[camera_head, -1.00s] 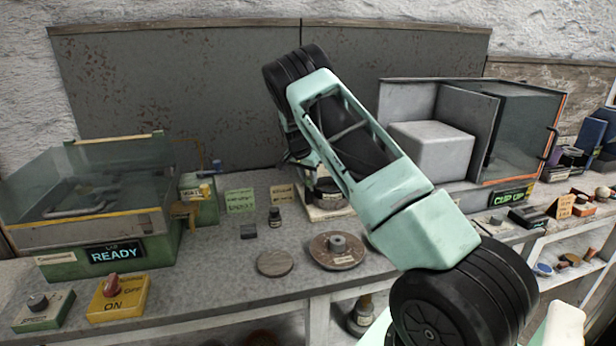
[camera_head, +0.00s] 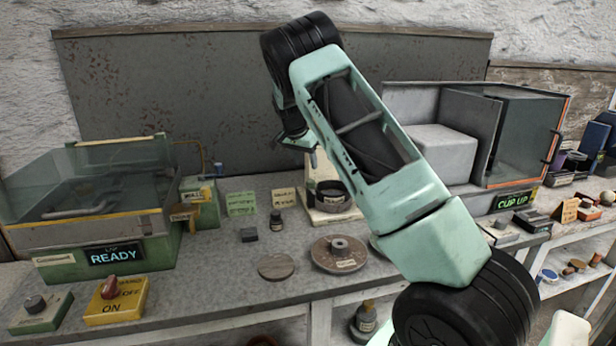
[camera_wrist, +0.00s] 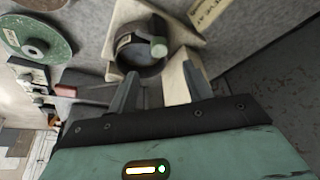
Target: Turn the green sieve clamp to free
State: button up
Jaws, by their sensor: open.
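The sieve (camera_head: 331,196) is a dark round ring on a cream stand (camera_head: 318,216) at the back of the bench. In the wrist view the sieve (camera_wrist: 138,57) has a pale green rounded knob (camera_wrist: 158,48) at its rim, which seems to be the clamp. Its setting cannot be read. My gripper (camera_wrist: 160,72) is open and empty, its two fingers apart on either side of the sieve's near edge in the picture. Contact cannot be told. In the head view my gripper (camera_head: 306,146) hangs above and left of the sieve, partly hidden by my arm.
A round plate with a hub (camera_head: 339,252) and a flat disc (camera_head: 276,267) lie in front of the stand. A glass-lidded machine (camera_head: 95,215) is at left; a grey cabinet (camera_head: 470,135) is at right.

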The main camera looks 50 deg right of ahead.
jog(key=v, duration=0.8)
jog(key=shift+a+r+b, duration=0.2)
jog(key=shift+r+b, duration=0.2)
jog(key=shift+b, duration=0.05)
jog(key=s+a+f+n+y, duration=0.15)
jog(key=s+a+n, duration=0.25)
jog(key=a, duration=0.8)
jog(key=s+a+f+n+y, duration=0.15)
jog(key=s+a+n, duration=0.25)
jog(key=a, duration=0.8)
jog(key=s+a+f+n+y, duration=0.15)
jog(key=s+a+n, duration=0.25)
jog(key=a, duration=0.9)
jog(key=s+a+f+n, duration=0.1)
jog(key=s+a+n, duration=0.2)
jog(key=s, duration=0.5)
jog(key=s+a+f+n, duration=0.1)
jog(key=s+a+n, duration=0.3)
jog(key=s, duration=0.5)
jog(key=s+a+f+n+g, duration=0.1)
jog(key=s+a+n, duration=0.2)
jog(key=s, duration=0.6)
jog(key=shift+s+a+f+n, duration=0.2)
jog(key=shift+s+f+n, duration=0.05)
jog(key=shift+n, duration=0.35)
